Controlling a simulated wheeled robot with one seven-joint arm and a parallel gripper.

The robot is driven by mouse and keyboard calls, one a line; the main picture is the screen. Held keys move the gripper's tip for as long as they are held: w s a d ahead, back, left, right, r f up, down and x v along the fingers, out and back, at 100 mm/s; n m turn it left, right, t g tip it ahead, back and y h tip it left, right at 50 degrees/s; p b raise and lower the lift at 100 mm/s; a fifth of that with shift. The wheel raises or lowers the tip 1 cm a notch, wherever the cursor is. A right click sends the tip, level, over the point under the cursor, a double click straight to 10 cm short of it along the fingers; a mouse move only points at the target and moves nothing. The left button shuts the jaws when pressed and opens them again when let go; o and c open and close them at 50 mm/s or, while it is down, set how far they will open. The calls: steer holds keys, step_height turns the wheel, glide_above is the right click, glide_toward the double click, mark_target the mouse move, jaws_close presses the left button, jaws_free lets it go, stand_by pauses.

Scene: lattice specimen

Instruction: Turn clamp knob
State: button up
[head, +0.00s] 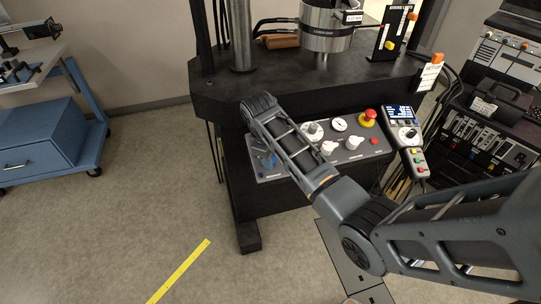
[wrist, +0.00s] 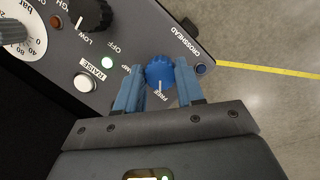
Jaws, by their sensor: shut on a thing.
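The clamp knob is a round blue knob (wrist: 159,75) on the grey control panel (wrist: 118,52), close to the panel's corner. Its white pointer mark faces the FREE label, on the side toward my gripper. My gripper (wrist: 159,66) has its two blue fingers on either side of the knob, shut on it. The CLAMP label is partly hidden by the left finger. In the head view my gripper (head: 265,160) is at the left end of the panel (head: 375,149), and my arm hides part of the panel there; the knob cannot be clearly made out.
A black HIGH/LOW knob (wrist: 92,14), a white RAISE button (wrist: 85,83) and a pressure gauge (wrist: 30,30) sit nearby. A red emergency stop (head: 368,115) and a handheld pendant (head: 407,134) are farther right. Open floor with a yellow strip (head: 180,272) lies in front.

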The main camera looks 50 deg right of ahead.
steer(key=shift+n, duration=0.5)
steer(key=o, duration=1)
steer(key=shift+o, duration=0.2)
steer(key=v, duration=0.8)
steer(key=shift+b, duration=0.35)
steer(key=shift+a+f, duration=0.1)
